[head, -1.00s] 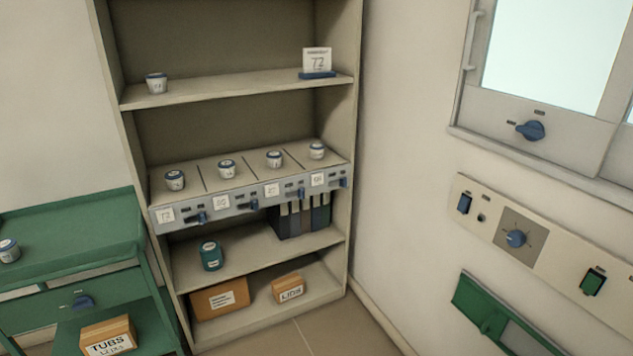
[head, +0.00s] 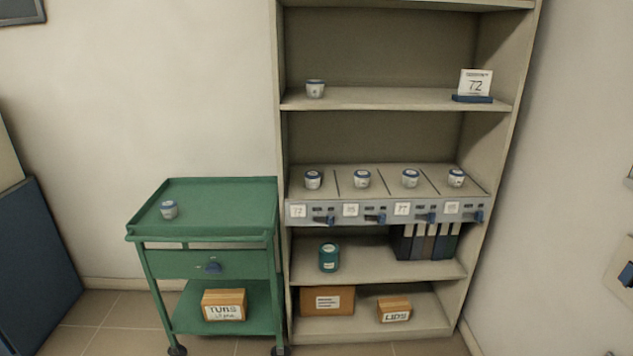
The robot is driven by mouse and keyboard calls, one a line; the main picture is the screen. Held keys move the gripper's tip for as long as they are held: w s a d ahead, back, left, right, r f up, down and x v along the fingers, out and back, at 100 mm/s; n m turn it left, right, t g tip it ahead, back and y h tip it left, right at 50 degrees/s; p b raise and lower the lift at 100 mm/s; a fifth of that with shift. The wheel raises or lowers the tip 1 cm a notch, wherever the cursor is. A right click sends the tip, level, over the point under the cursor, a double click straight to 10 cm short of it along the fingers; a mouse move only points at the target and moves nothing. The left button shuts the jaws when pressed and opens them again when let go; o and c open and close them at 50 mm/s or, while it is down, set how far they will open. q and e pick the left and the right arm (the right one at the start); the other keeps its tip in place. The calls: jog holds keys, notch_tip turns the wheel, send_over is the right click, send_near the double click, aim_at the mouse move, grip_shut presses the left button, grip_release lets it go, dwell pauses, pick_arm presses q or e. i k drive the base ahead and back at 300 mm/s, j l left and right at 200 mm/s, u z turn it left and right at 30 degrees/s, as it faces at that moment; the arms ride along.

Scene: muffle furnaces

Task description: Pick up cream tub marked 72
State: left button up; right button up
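Several small cream tubs with blue rims show in the head view. A row of them stands on the divided shelf unit, from the leftmost tub (head: 313,180) over the label 72 (head: 298,211), through a second (head: 362,178) and third (head: 410,178), to the rightmost (head: 456,177). Another tub (head: 315,88) stands on the upper shelf, and one (head: 169,209) on the green trolley. The marks on the tubs are too small to read. A card reading 72 (head: 475,84) stands on the upper shelf at right. Neither gripper is in view.
The green trolley (head: 240,190) stands left of the beige shelf unit (head: 395,99). Lower shelves hold a teal jar (head: 329,257), dark binders (head: 425,243), a brown box (head: 327,300) and a LIDS box (head: 394,309). A TUBS box (head: 223,305) sits on the trolley's lower shelf.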

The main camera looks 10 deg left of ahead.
aim_at(311, 177)
jog(key=i+l, duration=0.35)
jog(key=i, duration=0.15)
jog(key=i+l+u, duration=0.1)
jog(key=i+l, duration=0.2)
jog(key=i, duration=0.25)
